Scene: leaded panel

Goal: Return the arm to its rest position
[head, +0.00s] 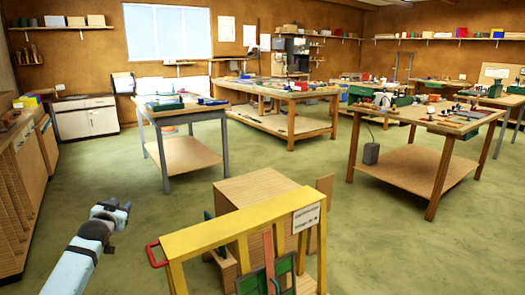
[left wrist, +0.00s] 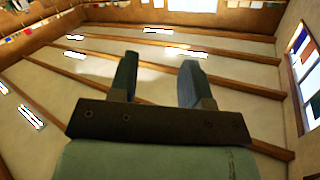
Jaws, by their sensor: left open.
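My left arm comes in at the lower left of the head view, and its gripper (head: 113,210) is raised over open green floor, to the left of a yellow frame. In the left wrist view the two fingers (left wrist: 159,68) stand apart with nothing between them. Behind them are the ceiling beams and lights, so the gripper points upward. The gripper touches nothing that I can see. My right gripper is not in view.
The yellow frame (head: 232,228) with a red handle (head: 155,253) stands close ahead, with green panes (head: 284,275) and a wooden box (head: 250,198) by it. Workbenches (head: 182,158) stand farther back. A wooden cabinet (head: 22,190) lines the left. Green floor (head: 105,180) lies clear between.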

